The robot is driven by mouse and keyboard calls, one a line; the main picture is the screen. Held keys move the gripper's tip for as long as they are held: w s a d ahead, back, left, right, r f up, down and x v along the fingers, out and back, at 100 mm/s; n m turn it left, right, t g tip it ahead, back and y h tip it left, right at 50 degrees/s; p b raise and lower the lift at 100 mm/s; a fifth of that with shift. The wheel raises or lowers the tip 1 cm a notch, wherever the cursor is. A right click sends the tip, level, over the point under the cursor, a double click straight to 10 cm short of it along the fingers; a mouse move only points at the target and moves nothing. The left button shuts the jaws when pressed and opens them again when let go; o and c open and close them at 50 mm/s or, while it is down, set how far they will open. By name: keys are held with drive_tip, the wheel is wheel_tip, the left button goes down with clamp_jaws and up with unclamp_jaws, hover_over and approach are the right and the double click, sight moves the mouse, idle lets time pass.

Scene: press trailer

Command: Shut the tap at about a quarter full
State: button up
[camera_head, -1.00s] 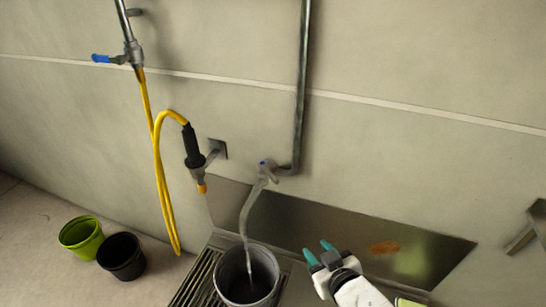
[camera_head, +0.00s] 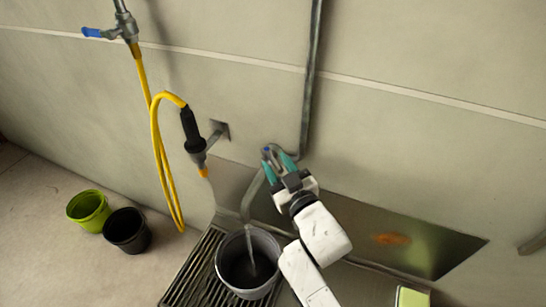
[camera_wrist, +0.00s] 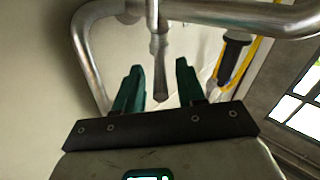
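The tap (camera_head: 256,190) is a grey bent spout fed by a wall pipe, with a small blue-marked handle (camera_head: 267,151) at its top. In the wrist view the tap's metal handle (camera_wrist: 160,75) hangs between my fingertips. A thin stream of water runs from the spout into a grey bucket (camera_head: 222,262) on the grate. The water level inside is dark and hard to read. My gripper (camera_head: 277,160) has teal fingers, spread apart on either side of the handle; it also shows in the wrist view (camera_wrist: 160,82). I see gaps beside the handle, so the fingers are not closed on it.
A yellow hose (camera_head: 157,150) with a black nozzle hangs on the wall at left, below a blue-levered valve (camera_head: 93,32). A green pot (camera_head: 88,211) and a black pot (camera_head: 127,231) stand on the floor. A yellow-green sponge-like block (camera_head: 411,297) lies at lower right.

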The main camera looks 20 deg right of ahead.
drive_tip(key=shift+w+a, duration=0.1)
drive_tip(key=shift+w, duration=1.25)
clamp_jaws()
